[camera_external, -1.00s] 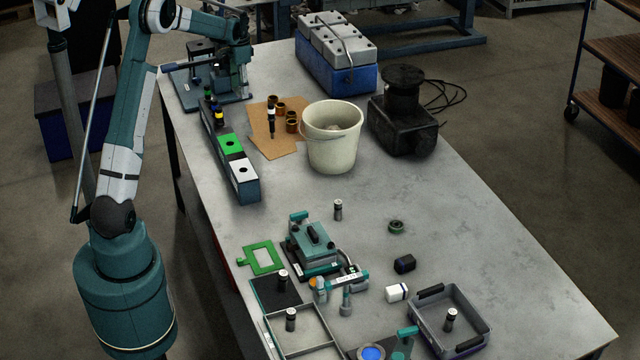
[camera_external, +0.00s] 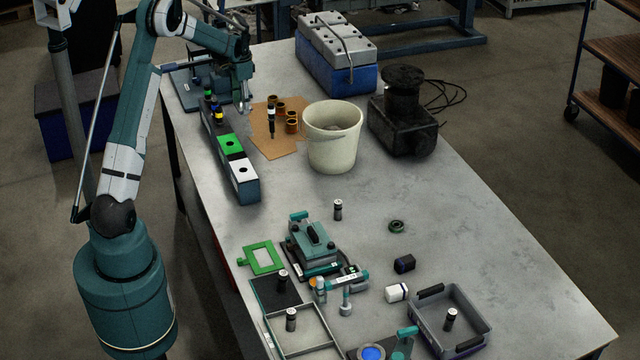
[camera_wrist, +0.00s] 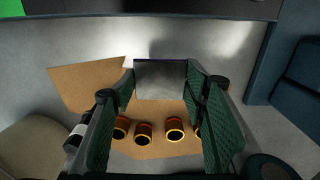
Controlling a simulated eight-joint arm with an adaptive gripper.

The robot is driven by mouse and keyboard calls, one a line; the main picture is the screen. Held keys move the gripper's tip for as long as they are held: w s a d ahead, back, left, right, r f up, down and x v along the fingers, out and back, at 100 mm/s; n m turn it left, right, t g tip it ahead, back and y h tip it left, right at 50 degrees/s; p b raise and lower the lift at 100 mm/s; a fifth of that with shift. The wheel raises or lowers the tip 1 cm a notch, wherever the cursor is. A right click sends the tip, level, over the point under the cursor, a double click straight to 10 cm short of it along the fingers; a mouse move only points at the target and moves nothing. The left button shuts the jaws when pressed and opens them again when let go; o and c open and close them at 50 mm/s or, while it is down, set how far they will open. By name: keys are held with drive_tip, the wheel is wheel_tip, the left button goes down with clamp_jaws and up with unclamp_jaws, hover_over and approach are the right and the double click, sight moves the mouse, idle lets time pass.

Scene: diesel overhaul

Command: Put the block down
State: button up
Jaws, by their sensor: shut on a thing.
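My gripper (camera_wrist: 160,92) shows in the wrist view with its two green ribbed fingers on either side of a plain grey block (camera_wrist: 160,80). The block sits between the fingertips, and its face toward the camera is flat and dull. In the outside view my gripper (camera_external: 243,100) is at the far left end of the table, beside the brown cardboard sheet (camera_external: 286,146). The block is too small there to make out surely. I cannot tell whether its underside touches anything.
Several bronze bushings (camera_wrist: 175,128) stand on the cardboard, near a dark injector-like part (camera_external: 271,120). A blue rail with green and white sections (camera_external: 229,143) runs along the left edge. A cream bucket (camera_external: 332,140) stands right of the cardboard. The table's middle (camera_external: 290,190) is clear.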

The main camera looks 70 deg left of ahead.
hover_over(250, 131)
drive_tip(key=shift+w+d+f, duration=0.1)
drive_tip(key=shift+f, duration=2)
drive_tip(key=shift+f, duration=0.1)
drive_tip(key=shift+f, duration=1.75)
drive_tip(key=shift+f, duration=0.15)
drive_tip(key=o, duration=1)
drive_tip(key=shift+r, duration=0.2)
wheel_tip(250, 131, up, 12)
drive_tip(key=shift+f, duration=0.1)
